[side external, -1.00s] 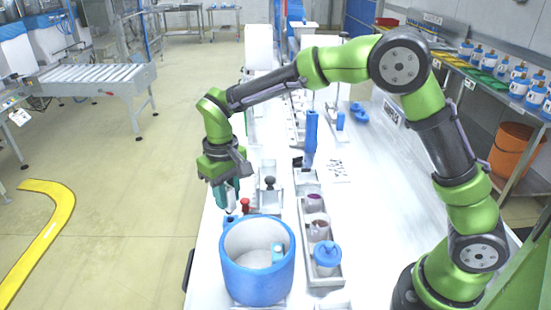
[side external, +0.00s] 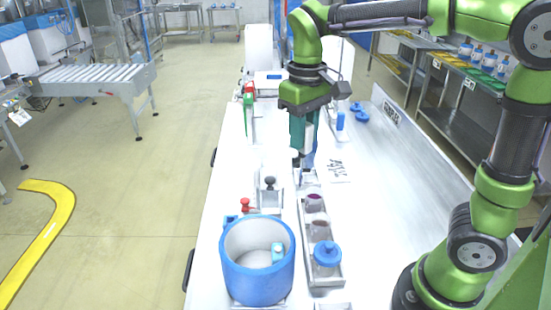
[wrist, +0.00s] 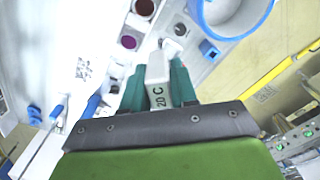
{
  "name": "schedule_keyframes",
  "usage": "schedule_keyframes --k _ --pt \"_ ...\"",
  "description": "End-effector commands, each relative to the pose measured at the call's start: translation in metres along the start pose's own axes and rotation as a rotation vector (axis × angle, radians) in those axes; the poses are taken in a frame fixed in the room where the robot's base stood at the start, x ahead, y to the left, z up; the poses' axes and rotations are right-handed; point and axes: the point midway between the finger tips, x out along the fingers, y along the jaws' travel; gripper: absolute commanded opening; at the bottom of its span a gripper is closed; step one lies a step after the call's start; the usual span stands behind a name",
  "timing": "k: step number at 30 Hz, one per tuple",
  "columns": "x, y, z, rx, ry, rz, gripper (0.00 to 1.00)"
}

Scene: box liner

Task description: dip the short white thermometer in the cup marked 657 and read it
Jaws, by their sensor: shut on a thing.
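My gripper (side external: 303,150) is shut on a white thermometer with "20 C" on it (wrist: 158,88), seen between the teal fingers in the wrist view. Its white body also shows in the side view (side external: 308,138). It is held upright above the far end of a narrow tray (side external: 334,281). In that tray stand a cup with purple contents (side external: 315,203), a cup with brown contents (side external: 320,229) and a blue-lidded jar (side external: 327,259). The purple cup also shows in the wrist view (wrist: 128,42). No mark 657 is legible. The thermometer's lower tip is not clear.
A large blue-rimmed tub (side external: 258,282) stands left of the tray with a small white and teal thing inside. A black-knobbed item (side external: 269,184) and a red-knobbed item (side external: 245,205) stand behind it. The table right of the tray is mostly clear.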

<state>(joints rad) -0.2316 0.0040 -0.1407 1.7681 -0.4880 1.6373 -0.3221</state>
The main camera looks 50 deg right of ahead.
Motion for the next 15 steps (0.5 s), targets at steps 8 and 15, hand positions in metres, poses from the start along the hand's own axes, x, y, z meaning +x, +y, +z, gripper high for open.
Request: schedule_keyframes --k 8,15 --pt "0.024 0.028 0.044 -0.05 0.0 0.001 0.0" --pt "0.036 0.028 0.046 -0.082 -0.002 0.001 0.0"
